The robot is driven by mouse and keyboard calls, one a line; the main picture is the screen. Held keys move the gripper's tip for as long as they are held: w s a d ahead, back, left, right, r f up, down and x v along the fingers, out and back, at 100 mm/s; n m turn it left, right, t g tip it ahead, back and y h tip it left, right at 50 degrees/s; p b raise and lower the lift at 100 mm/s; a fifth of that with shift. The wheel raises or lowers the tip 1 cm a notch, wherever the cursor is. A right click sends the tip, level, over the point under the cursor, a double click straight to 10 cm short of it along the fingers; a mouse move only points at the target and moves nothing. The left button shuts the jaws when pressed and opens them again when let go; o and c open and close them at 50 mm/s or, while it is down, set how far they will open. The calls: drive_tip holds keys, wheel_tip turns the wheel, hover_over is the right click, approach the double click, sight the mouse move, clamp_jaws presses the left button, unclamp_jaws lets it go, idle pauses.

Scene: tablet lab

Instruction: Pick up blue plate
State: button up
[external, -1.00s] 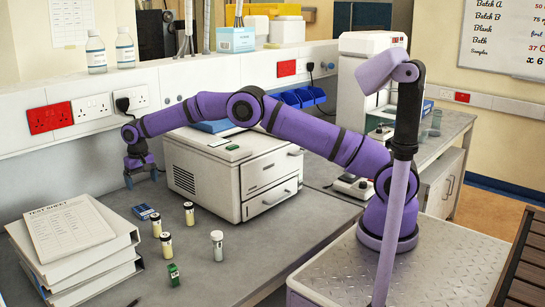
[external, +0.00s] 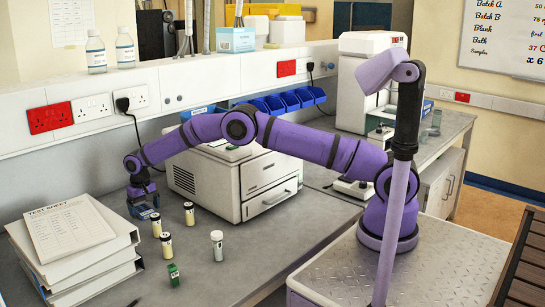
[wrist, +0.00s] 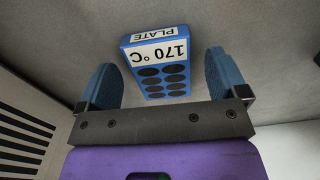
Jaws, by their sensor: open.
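The blue plate (wrist: 155,66) is a small blue block with dark round wells and a white label reading "PLATE 170 °C". In the wrist view it lies on the grey bench between the two blue fingers of my gripper (wrist: 159,80), with clear space on both sides. My gripper is open and holds nothing. In the external view my gripper (external: 143,206) points down over the bench, just right of the folders, and mostly hides the plate.
White folders with a test sheet (external: 66,230) are stacked at left. Several small vials, including a cream one (external: 189,214), and a green-labelled item (external: 173,274) stand nearby. A white instrument (external: 225,180) stands behind to the right.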

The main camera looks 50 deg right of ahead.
drive_tip(key=shift+f, duration=0.4)
drive_tip(key=c, duration=1)
